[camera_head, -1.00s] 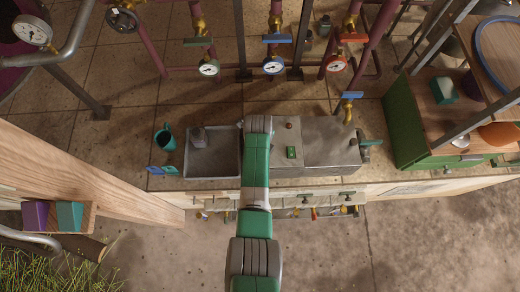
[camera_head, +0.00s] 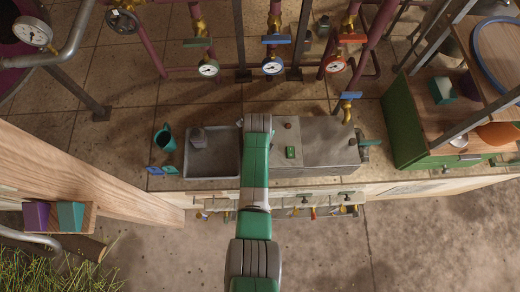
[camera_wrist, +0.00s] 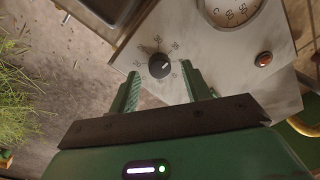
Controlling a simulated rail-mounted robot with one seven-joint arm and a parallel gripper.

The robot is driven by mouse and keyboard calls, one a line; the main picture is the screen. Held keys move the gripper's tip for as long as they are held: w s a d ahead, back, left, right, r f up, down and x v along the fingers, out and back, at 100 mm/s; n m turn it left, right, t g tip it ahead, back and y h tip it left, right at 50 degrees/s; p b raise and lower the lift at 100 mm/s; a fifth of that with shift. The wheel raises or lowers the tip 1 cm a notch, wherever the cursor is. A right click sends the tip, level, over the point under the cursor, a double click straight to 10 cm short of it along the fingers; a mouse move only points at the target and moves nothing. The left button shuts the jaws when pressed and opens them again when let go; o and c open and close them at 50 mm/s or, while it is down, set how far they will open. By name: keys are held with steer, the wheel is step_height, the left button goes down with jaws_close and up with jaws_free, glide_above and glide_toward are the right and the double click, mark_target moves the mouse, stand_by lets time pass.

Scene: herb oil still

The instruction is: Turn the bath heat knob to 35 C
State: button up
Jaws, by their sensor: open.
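The bath heat knob (camera_wrist: 159,66) is a round black dial with a light pointer mark, set on a grey metal panel with printed numbers around it. The number that the pointer meets is too small to read surely. My gripper (camera_wrist: 163,82) is open in the wrist view, its two green fingers on either side of the knob's near edge. I cannot tell whether they touch the panel. In the head view my arm covers the knob. The grey bath unit (camera_head: 330,142) stands on the bench, with a small green display (camera_head: 291,152) on its top.
A red button (camera_wrist: 264,58) and a round gauge (camera_wrist: 233,10) sit on the panel right of the knob. An open basin (camera_head: 212,165) lies left of my arm. A teal mug (camera_head: 165,138) stands farther left. Pipes with valves and gauges (camera_head: 272,66) run behind the bench.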

step_height(320, 180, up, 7)
steer(key=shift+s+a+f+p, duration=0.1)
steer(key=shift+s+p, duration=0.05)
steer(key=shift+p, duration=0.85)
